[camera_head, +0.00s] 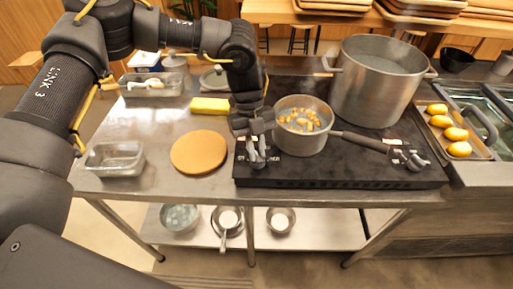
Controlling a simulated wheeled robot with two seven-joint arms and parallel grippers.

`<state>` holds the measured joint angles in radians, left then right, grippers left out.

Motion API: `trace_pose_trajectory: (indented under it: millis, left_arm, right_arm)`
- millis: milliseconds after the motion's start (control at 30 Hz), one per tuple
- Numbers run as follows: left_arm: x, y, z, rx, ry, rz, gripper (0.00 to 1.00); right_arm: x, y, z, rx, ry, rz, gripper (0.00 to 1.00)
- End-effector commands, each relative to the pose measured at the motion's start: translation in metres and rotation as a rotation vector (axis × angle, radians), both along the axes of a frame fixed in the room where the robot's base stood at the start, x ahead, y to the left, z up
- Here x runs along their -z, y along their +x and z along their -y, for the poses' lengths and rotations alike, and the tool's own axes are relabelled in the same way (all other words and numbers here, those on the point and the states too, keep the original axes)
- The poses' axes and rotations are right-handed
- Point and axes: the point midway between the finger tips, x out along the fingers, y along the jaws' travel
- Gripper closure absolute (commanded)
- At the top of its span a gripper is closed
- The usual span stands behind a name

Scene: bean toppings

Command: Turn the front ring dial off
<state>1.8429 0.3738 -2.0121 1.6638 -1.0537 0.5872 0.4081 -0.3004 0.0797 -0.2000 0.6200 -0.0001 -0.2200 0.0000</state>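The black cooktop (330,180) has a grey dial assembly (408,156) at its right front and another at its left front, mostly covered by my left gripper. Which dial belongs to the front ring cannot be told. My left gripper (258,158) points down at the left front of the cooktop, just left of the saucepan. Its fingertips are small and blend with the grey dial parts, so I cannot tell whether they are open or touching the dial. My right gripper is out of view.
A saucepan (302,143) of beans sits on the cooktop, its handle pointing right. A large pot (375,95) stands behind. A round brown board (198,152), yellow sponge (210,106) and glass container (115,160) lie left. A tray (476,151) of yellow food is right.

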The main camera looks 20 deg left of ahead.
Motion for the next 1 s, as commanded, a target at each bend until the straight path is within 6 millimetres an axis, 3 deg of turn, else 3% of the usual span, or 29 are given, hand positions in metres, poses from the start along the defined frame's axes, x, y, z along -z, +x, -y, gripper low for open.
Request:
trace_pose_trajectory:
  millis: [467,1000]
  left_arm:
    - [-0.001,0.0,-0.001,-0.09,-0.002,-0.001,1.0]
    - [-0.003,-0.004,-0.004,-0.525,-0.002,-0.001,1.0]
  right_arm:
    - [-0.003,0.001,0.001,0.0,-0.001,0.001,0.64]
    - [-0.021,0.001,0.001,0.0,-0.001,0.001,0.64]
